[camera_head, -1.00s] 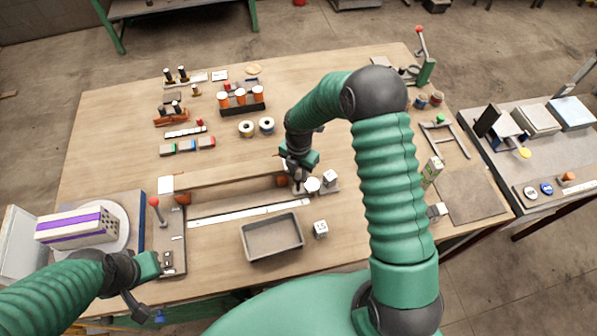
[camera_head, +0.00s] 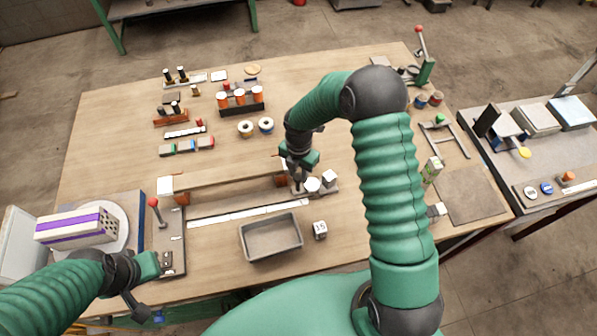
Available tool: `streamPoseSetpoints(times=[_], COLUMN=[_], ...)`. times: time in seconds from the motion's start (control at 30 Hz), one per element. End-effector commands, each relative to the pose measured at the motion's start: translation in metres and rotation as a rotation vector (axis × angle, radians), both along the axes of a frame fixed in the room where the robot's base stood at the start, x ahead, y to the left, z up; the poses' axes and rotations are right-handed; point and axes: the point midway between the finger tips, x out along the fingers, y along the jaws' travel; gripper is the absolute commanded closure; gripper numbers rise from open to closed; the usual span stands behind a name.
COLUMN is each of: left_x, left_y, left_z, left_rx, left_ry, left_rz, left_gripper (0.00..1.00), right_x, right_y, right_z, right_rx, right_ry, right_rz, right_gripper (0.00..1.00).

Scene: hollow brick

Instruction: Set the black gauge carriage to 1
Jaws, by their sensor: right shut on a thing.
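The long gauge rail with a white scale strip (camera_head: 248,214) lies across the front middle of the table. My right gripper (camera_head: 298,186) reaches down at the right end of the rail. It is shut on a small dark part there, which looks like the black gauge carriage; the fingers hide most of it. The scale numbers are too small to read. My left gripper (camera_head: 146,290) hangs at the lower left near the table's front edge, away from the rail; its jaw opening is not clear.
A grey tray (camera_head: 271,237) and a marked white cube (camera_head: 320,229) stand in front of the rail. A wooden beam (camera_head: 225,179) runs behind it. A red-knobbed lever (camera_head: 154,203) stands at its left end. A white block (camera_head: 330,179) sits right of my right gripper.

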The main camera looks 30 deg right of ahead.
Motion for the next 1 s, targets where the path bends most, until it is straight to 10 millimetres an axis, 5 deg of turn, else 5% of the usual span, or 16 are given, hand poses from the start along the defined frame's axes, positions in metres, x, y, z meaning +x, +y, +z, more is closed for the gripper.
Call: streamPoseSetpoints(times=[0.37,1.0], left_x=[0.0,0.0], left_y=[0.0,0.0], left_z=[-0.002,-0.019], left_rx=[0.0,0.0], left_ry=[0.0,0.0], left_rz=[0.0,0.0], left_gripper=[1.0,1.0], right_x=[0.004,0.042], right_y=[0.032,0.201], right_z=[-0.002,-0.004], right_rx=[0.002,0.001], right_ry=[0.01,0.011], right_rz=[0.006,0.006], right_gripper=[1.0,1.0])
